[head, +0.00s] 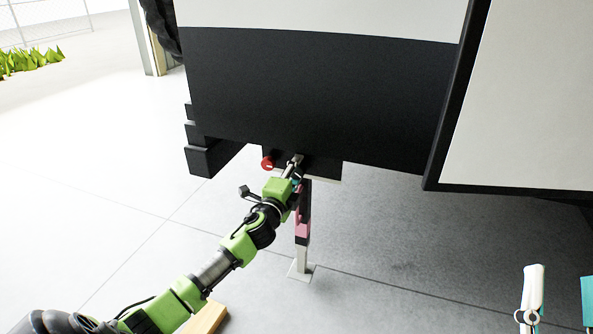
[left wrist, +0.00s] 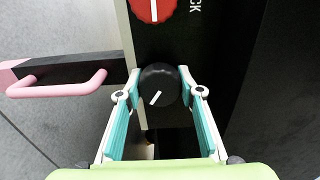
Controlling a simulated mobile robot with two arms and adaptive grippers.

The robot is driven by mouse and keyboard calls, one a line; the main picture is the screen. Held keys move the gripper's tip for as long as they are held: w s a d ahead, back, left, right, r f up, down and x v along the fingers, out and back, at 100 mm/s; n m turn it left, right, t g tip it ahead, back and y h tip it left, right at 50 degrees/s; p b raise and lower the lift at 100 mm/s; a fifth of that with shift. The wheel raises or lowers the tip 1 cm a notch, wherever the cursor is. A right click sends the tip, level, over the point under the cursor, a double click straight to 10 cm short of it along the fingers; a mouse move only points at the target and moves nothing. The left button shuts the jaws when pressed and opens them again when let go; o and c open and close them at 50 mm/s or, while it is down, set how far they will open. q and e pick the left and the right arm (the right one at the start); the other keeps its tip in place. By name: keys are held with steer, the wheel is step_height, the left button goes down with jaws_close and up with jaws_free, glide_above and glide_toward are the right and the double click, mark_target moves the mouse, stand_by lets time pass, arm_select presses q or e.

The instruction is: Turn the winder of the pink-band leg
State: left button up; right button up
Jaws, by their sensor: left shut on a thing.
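The leg with the pink band (head: 302,228) stands upright under the black caravan body, its foot plate (head: 301,270) on the floor. My left gripper (head: 294,168) is at the top of this leg, below the body's lower edge. In the left wrist view my left gripper (left wrist: 162,95) is shut on a round black knob (left wrist: 159,78) with a white line mark, one finger on each side. A pink handle (left wrist: 60,88) shows to the left there. My right gripper (head: 560,298) is open and empty at the bottom right.
A red knob (head: 267,163) sits just left of my left gripper; it also shows above the black knob in the left wrist view (left wrist: 152,8), beside partly cut-off lettering. A wooden piece (head: 206,318) lies on the floor below my arm. The floor around the leg is otherwise clear.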

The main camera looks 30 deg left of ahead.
stand_by(0.4)
arm_select(q)
steer(key=o, duration=1.1)
steer(key=shift+a, duration=0.1)
steer(key=v, duration=1.2)
steer(key=shift+f, duration=0.1)
